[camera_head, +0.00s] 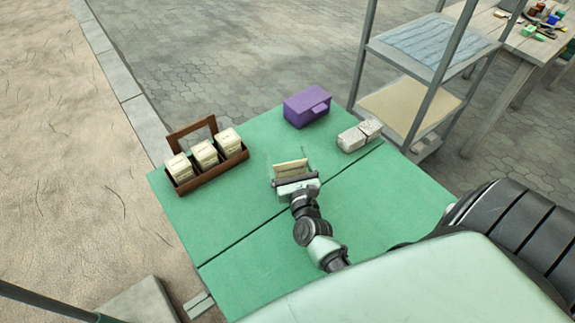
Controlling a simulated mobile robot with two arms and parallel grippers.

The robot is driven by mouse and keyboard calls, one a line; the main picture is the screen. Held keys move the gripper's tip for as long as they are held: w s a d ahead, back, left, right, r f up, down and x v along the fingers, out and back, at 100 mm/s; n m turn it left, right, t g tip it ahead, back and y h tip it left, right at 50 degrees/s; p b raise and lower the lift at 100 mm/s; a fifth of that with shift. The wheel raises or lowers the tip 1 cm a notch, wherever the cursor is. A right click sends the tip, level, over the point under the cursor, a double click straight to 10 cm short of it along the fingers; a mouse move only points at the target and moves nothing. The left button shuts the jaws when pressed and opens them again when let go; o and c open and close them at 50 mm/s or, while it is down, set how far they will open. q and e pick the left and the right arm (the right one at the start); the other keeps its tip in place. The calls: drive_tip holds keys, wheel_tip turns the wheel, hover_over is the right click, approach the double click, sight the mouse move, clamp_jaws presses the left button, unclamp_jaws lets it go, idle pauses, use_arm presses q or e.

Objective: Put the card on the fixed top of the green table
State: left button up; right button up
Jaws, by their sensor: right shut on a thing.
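The green table (237,212) stands in front of me, its top split by a dark seam into a far part and a near part. I cannot tell from the picture which part is fixed. My right gripper (292,178) is over the far part, close to the seam, shut on a cream card (290,167). The card shows just beyond the gripper, partly hidden by it. I cannot tell whether the card touches the tabletop. My left gripper is not in view.
On the far part stand a brown wooden holder (212,173) with several cream blocks at left, a purple box (307,106) at the back and a pale stone-like block (359,135) at right. A metal shelf (415,104) rises beyond the right corner. The near part looks clear.

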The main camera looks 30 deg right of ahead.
sight(290, 172)
wheel_tip(290, 172, down, 3)
drive_tip(key=shift+f+b, duration=0.1)
drive_tip(key=shift+b, duration=0.75)
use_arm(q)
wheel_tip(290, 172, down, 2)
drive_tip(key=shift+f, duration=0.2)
use_arm(e)
drive_tip(key=shift+r, duration=0.2)
drive_tip(key=shift+f, duration=0.1)
drive_tip(key=o, duration=1.2)
drive_tip(key=shift+c, duration=0.2)
use_arm(q)
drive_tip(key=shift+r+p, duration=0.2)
drive_tip(key=shift+p, duration=0.15)
use_arm(e)
drive_tip(key=v, duration=1.2)
